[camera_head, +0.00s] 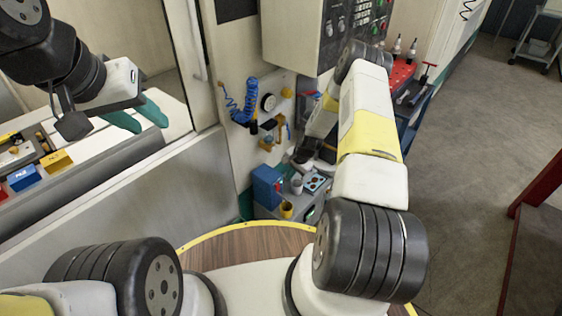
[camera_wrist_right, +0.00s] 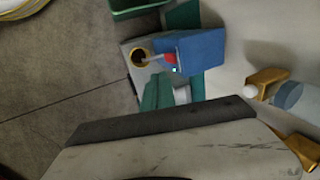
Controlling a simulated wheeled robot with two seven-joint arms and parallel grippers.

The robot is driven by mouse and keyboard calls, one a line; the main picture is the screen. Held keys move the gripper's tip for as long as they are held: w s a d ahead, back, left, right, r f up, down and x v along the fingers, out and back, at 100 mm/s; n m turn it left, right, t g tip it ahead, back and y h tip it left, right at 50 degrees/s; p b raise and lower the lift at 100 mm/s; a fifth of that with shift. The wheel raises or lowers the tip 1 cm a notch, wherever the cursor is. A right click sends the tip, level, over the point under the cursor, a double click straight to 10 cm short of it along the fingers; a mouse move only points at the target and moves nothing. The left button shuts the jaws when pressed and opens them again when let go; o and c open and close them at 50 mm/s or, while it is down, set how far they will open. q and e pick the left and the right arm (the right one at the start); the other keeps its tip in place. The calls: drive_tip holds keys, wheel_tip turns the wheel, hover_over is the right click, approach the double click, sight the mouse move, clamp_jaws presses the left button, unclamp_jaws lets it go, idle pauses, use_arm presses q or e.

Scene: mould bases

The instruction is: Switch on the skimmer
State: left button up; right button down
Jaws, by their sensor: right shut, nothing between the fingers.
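The skimmer appears to be the blue box (camera_head: 266,187) on a low grey unit beside the machine. In the right wrist view, the blue box (camera_wrist_right: 203,52) has a red knob (camera_wrist_right: 171,58) on its side. A yellow-rimmed round opening (camera_wrist_right: 140,57) lies beside it. My right gripper (camera_wrist_right: 159,78) shows as teal fingers, shut and empty, close below the red knob; I cannot tell whether they touch it. In the head view its fingertips are hard to make out. My left gripper (camera_head: 150,124) is open and empty at the upper left, far from the skimmer.
A blue coiled hose (camera_head: 240,104) and gauge (camera_head: 268,102) hang on the panel above. A control cabinet (camera_head: 310,35) juts out at the top. A red tool board (camera_head: 402,72) stands behind my right arm. Coloured bins (camera_head: 22,178) sit at left.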

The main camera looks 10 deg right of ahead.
drive_tip(key=v, duration=0.3)
drive_tip(key=shift+w+a, duration=0.2)
drive_tip(key=shift+w, duration=0.05)
